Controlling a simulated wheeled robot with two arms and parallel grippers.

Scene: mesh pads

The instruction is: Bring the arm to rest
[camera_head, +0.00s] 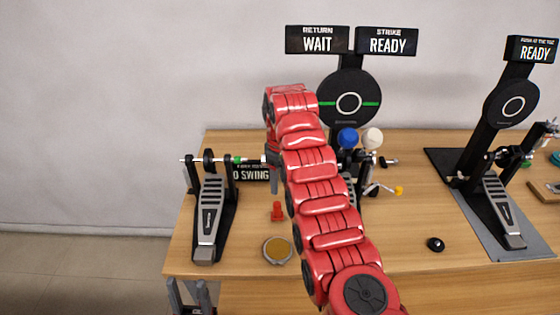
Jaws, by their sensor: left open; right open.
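My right arm (318,200), red and segmented, rises from the lower right over the middle of the table and bends down at its far end. My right gripper (272,162) hangs at that end, partly hidden by the arm. It is near the inner end of the left pedal's rod, and I cannot tell whether they touch. Nothing shows held in it. My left gripper (193,296) shows at the bottom edge, in front of the table's front left corner, with its fingers apart and empty.
A wooden table (405,220) bears a left pedal (210,215), a round pad (348,98) under signs reading "WAIT" (317,40) and "READY" (387,40), and a right pedal stand (500,205). A round tin (278,250), red piece (277,211) and black knob (435,244) lie in front.

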